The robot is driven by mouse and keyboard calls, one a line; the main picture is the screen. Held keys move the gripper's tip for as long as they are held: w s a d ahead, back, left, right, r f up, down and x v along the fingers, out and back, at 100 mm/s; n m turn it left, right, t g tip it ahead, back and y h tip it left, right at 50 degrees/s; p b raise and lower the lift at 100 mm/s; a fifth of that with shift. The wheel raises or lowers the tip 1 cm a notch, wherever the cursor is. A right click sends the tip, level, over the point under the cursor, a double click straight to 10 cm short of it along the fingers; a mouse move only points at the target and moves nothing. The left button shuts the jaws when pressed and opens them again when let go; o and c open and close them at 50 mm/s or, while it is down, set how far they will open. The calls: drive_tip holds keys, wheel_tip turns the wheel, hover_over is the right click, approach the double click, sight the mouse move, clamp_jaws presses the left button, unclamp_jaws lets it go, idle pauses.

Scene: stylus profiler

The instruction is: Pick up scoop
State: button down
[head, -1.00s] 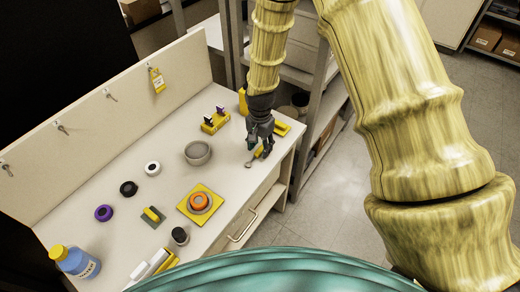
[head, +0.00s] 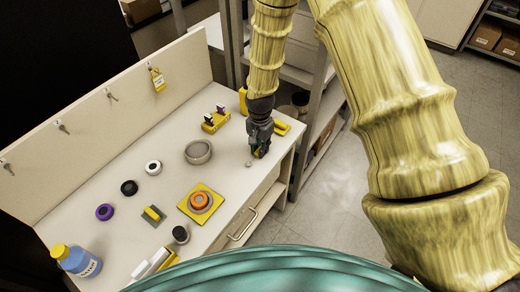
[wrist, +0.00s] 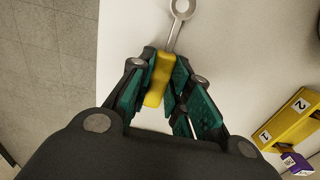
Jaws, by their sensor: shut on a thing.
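The scoop has a yellow handle (wrist: 158,82) and a thin grey shaft ending in a small round bowl (wrist: 182,8). In the wrist view the handle lies between the two teal-padded fingers of my gripper (wrist: 158,75), which are shut on it. The shaft and bowl stick out beyond the fingertips, over the white bench top. In the head view my gripper (head: 260,150) is low at the right end of the bench, and the scoop's bowl (head: 249,163) shows just left of it. The fingers hide most of the handle there. I cannot tell whether the scoop touches the bench.
A grey bowl (head: 198,152) stands left of my gripper on the bench (head: 120,167). A yellow numbered holder (head: 215,122) is behind it. An orange ring sits on a yellow plate (head: 185,206) nearer the front. Shelving (head: 325,95) stands right of the bench.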

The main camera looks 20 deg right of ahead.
drive_tip(key=shift+r, duration=0.15)
drive_tip(key=shift+r+b, duration=0.5)
drive_tip(key=shift+r, duration=0.15)
drive_tip(key=shift+r+b, duration=0.45)
drive_tip(key=shift+r, duration=0.5)
drive_tip(key=s+a+b, duration=0.1)
drive_tip(key=s+a, duration=0.2)
drive_tip(key=s, duration=0.1)
drive_tip(key=s+a+r+b, duration=0.1)
drive_tip(key=s+a, duration=0.2)
drive_tip(key=s, duration=0.1)
drive_tip(key=s+a+b, duration=0.2)
drive_tip(key=s+a, duration=0.1)
drive_tip(key=s, duration=0.1)
drive_tip(key=shift+s+a+r, duration=0.25)
drive_tip(key=shift+s+a, duration=0.1)
drive_tip(key=shift+s, duration=0.05)
drive_tip(key=c, duration=1.9)
unclamp_jaws()
clamp_jaws()
